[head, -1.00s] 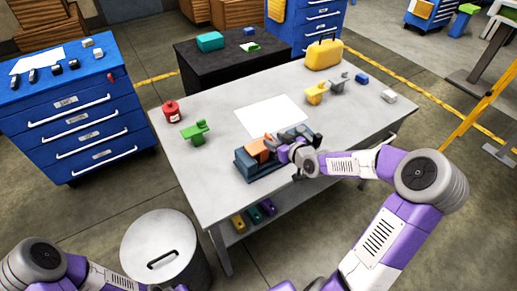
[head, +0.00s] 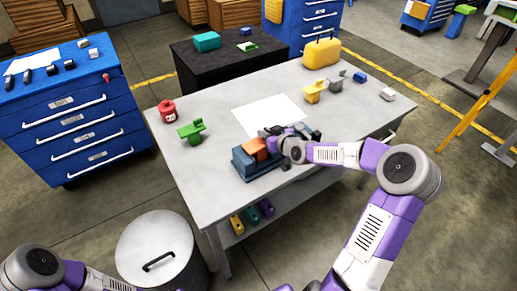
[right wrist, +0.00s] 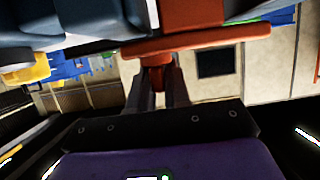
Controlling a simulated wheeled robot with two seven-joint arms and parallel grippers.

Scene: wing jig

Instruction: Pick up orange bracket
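The orange bracket (head: 256,149) is at the blue-grey jig block (head: 243,164) on the table; whether it is seated or lifted slightly cannot be told. My right gripper (head: 267,134) is at the bracket's far right side. In the right wrist view, the bracket (right wrist: 200,43) shows a wide flange with a short stem pointing toward my gripper. The two fingers of my right gripper (right wrist: 157,82) close on either side of that stem and appear to touch it. My left arm shows at the lower left, but its gripper is out of view.
A white sheet (head: 268,114) lies behind the jig. A green bracket (head: 192,131) and red can (head: 168,111) stand left; yellow (head: 314,92) and grey (head: 337,82) brackets and a yellow case (head: 321,52) stand at the back right. A grey bin (head: 155,240) stands in front.

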